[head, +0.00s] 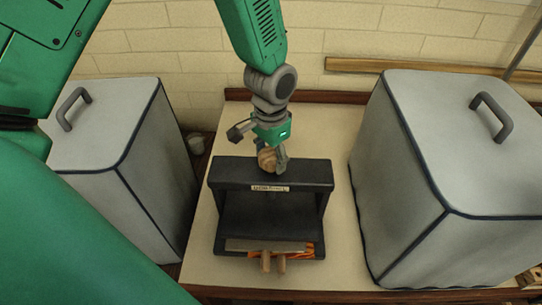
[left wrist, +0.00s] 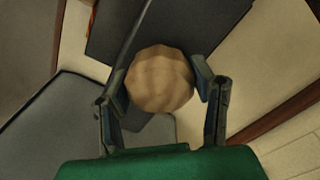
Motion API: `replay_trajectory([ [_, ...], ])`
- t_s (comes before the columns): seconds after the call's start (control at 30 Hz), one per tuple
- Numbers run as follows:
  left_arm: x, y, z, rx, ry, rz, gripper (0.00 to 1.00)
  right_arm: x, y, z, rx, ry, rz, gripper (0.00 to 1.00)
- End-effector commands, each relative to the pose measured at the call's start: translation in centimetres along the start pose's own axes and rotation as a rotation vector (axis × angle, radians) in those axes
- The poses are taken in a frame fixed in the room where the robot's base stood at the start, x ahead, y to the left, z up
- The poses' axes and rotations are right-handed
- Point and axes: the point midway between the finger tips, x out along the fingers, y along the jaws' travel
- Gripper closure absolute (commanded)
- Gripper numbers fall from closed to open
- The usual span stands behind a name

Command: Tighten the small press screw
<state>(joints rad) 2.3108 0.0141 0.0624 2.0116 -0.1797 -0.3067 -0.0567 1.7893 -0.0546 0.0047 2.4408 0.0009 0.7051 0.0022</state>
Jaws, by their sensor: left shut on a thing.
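The small press (head: 320,180) is a dark frame with a top beam and a label, standing on a cream table. Its screw has a round wooden knob (head: 266,160) above the top beam. The knob also fills the middle of the left wrist view (left wrist: 160,80). My left gripper (head: 273,163) comes down from above and is shut on the knob, with one finger on each side of it in the left wrist view (left wrist: 160,88). The screw shaft below the knob is hidden. My right gripper is not in view.
Two grey covered boxes with handles stand left (head: 90,130) and right (head: 450,150) of the press. Wooden handles (head: 273,262) and orange things lie at the press's front. The cream table (head: 300,120) has free room behind the press and in a strip to its right.

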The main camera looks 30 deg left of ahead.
Motion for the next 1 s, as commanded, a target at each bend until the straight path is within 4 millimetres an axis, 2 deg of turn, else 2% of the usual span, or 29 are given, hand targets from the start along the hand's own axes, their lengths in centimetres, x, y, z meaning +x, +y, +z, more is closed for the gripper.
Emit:
replay_trajectory([
  [0.03, -0.27, -0.1, -0.64, 0.045, 0.018, -0.002, 0.79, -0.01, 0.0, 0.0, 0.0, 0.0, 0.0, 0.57],
  [0.6, -0.27, -0.02, -0.64, 0.58, 0.017, -0.006, 0.79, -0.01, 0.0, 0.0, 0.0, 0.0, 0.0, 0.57],
  [1.0, -0.26, 0.04, -0.61, 0.849, 0.015, -0.007, 0.79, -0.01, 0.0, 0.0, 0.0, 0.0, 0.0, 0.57],
])
